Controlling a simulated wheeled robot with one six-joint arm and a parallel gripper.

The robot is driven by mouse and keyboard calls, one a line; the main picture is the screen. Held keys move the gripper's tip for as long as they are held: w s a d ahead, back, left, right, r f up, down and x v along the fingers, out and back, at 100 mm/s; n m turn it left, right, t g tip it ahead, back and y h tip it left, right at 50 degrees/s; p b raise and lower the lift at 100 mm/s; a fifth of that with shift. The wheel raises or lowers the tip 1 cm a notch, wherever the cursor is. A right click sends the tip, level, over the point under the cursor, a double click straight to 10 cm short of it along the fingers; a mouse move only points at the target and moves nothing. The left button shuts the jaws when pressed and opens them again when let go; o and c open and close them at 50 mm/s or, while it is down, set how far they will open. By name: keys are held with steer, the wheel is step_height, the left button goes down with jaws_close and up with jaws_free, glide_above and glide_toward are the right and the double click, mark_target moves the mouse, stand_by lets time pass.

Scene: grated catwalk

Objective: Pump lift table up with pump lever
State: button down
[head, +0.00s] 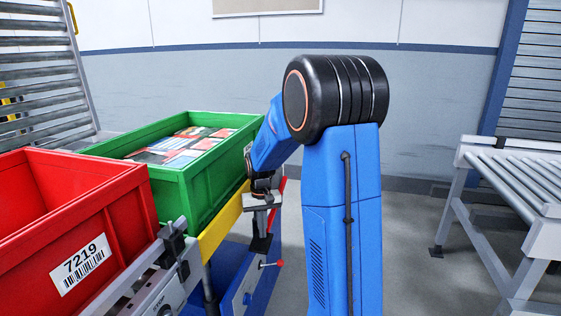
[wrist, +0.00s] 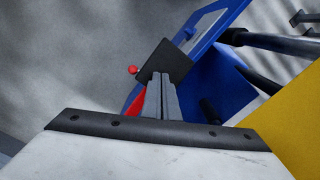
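The lift table has a yellow top edge (head: 222,226) and a blue base (head: 232,262) at lower centre in the head view. The blue base (wrist: 213,78) and a yellow part (wrist: 288,122) show in the wrist view. A thin rod with a red knob (head: 281,263) juts from the base's side; the red knob (wrist: 133,70) also shows in the wrist view. I cannot tell if this is the pump lever. A red piece (wrist: 134,110) lies partly hidden behind my gripper (wrist: 162,82). My gripper (head: 260,232) points down beside the table, its fingers close together.
A green bin (head: 178,183) holding flat packages sits on the table. A red bin (head: 92,215) labelled 7219 stands at left by a grey conveyor edge (head: 135,298). A roller conveyor (head: 515,175) stands at right. The floor (head: 410,250) between is clear.

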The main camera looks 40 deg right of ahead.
step_height(320, 180, up, 23)
steer(key=shift+f, duration=0.15)
stand_by(0.5)
steer(key=shift+w, duration=0.1)
step_height(320, 180, down, 23)
steer(key=shift+f, duration=0.1)
step_height(320, 180, up, 23)
stand_by(1.7)
stand_by(0.4)
steer(key=shift+r, duration=2.6)
